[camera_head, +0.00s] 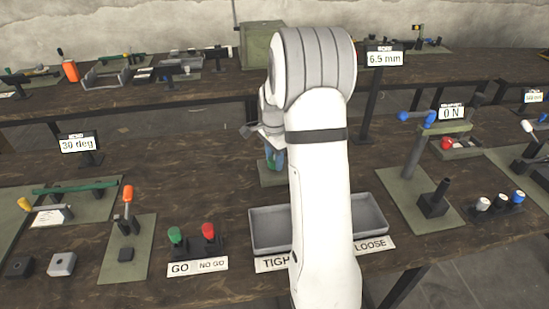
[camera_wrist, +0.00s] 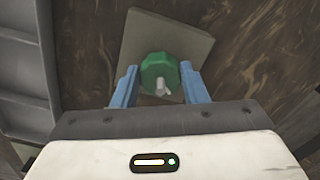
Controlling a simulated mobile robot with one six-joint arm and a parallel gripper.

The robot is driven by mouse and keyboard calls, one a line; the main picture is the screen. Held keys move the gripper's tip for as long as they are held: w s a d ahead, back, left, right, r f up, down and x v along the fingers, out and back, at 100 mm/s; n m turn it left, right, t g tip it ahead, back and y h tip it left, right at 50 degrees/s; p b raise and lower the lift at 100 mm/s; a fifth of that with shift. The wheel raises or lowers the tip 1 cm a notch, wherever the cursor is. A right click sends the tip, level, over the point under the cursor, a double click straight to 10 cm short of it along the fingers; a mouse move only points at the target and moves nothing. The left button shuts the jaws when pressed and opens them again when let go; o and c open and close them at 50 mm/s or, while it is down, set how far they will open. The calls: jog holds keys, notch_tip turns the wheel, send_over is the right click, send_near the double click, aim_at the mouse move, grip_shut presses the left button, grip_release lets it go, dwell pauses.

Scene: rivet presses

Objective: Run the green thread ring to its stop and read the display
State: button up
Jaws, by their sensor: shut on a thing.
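The green thread ring (camera_wrist: 160,68) sits between my two blue fingers in the wrist view, around a pale stud or shaft (camera_wrist: 162,90). My gripper (camera_wrist: 159,80) is shut on the ring, above a grey-green square plate (camera_wrist: 190,38). In the head view my gripper (camera_head: 273,160) is partly hidden behind my arm, over the same plate (camera_head: 270,178). A display (camera_head: 384,59) on a post behind my arm reads 6.5 mm. I cannot tell how far down the ring sits.
A grey tray (camera_head: 268,212) with TIGHT and LOOSE labels lies in front. A GO/NO GO stand with green (camera_head: 175,236) and red (camera_head: 209,231) handled pieces is to the left. Other displays read 30 deg (camera_head: 78,144) and 0 N (camera_head: 451,113).

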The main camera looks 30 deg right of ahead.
aim_at(274, 160)
dwell(0.3)
jog(key=o, duration=1)
jog(key=shift+c, duration=0.2)
jog(key=shift+r, duration=0.1)
notch_tip(274, 160, up, 8)
jog(key=shift+f, duration=0.15)
dwell(0.5)
